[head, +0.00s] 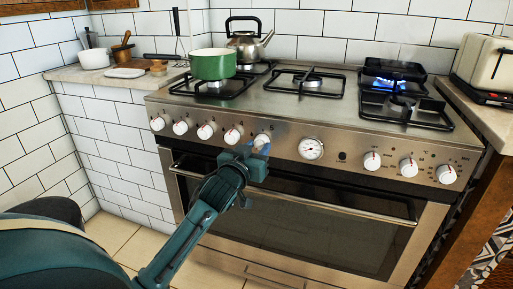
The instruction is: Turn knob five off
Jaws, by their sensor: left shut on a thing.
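The white knob (262,141) is fifth from the left on the stove's front panel, under a mark that looks like 5. My left gripper (256,152) is at this knob, its jaws shut on it. The jaws cover the knob's lower part, so its pointer is hard to read. A blue flame (384,84) burns at the right back of the stove (260,100). My right gripper is out of view.
A green pot (212,64) and a kettle (248,40) stand on the left burners. More white knobs (206,131) and a round gauge (311,149) flank the gripper. The oven handle (330,203) runs below. A toaster (484,66) stands right.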

